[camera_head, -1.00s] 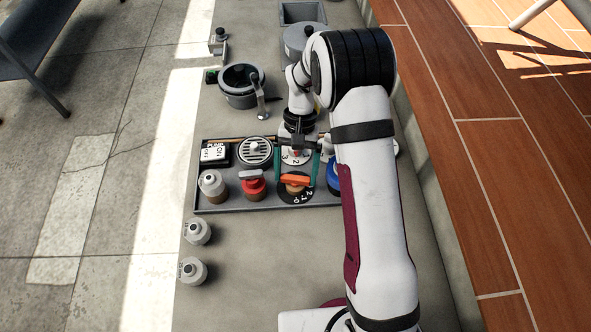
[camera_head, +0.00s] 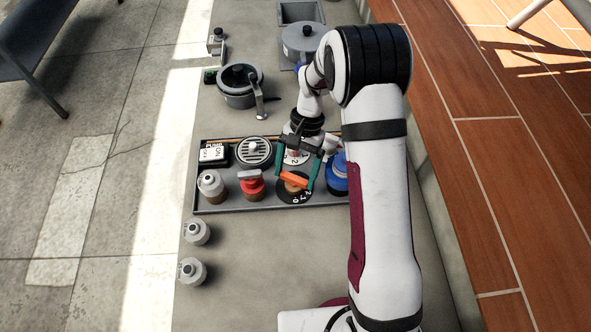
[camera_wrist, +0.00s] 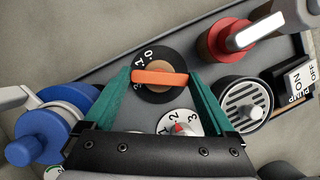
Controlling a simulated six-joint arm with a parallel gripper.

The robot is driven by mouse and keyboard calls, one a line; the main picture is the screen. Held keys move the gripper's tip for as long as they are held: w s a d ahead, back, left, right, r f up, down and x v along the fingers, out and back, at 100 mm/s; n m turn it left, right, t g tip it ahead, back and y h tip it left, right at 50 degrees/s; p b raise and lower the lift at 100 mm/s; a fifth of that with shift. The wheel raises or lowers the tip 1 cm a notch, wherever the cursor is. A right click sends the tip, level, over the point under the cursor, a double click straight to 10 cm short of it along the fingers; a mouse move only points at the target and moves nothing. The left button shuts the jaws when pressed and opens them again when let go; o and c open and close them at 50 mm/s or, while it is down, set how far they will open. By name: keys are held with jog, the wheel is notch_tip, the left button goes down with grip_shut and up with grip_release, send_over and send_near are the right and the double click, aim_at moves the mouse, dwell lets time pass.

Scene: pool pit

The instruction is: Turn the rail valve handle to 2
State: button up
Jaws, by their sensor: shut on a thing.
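The rail valve handle, an orange bar (camera_head: 294,180), sits on a round black dial (camera_head: 293,199) with white numbers in the grey tray. In the wrist view the orange handle (camera_wrist: 160,77) lies nearly level across its dial (camera_wrist: 160,58), with numbers near its left end. Its exact setting is hard to read. My gripper (camera_head: 295,182) has its green fingers at the two ends of the bar and is shut on it. The fingers (camera_wrist: 161,78) cover part of the dial's sides in the wrist view.
A red valve with a grey lever (camera_head: 252,184) stands left of the handle, and a blue knob (camera_head: 338,178) right. Behind are a white numbered dial (camera_wrist: 180,125) and a round grille (camera_head: 253,150). A pump switch (camera_head: 213,153) and grey bottle (camera_head: 211,184) are at the tray's left.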

jog(key=o, duration=1.1)
jog(key=shift+c, duration=0.2)
jog(key=v, duration=1.6)
jog(key=shift+s, duration=0.1)
jog(key=s+r+t, duration=0.2)
jog(key=s+r, duration=0.5)
jog(key=s, duration=0.4)
jog(key=s+f+t, duration=0.1)
jog(key=s+f, duration=0.1)
jog(key=s, duration=0.6)
jog(key=s+f, duration=0.2)
jog(key=s, duration=0.7)
jog(key=shift+d+t, duration=0.25)
jog(key=shift+t, duration=0.15)
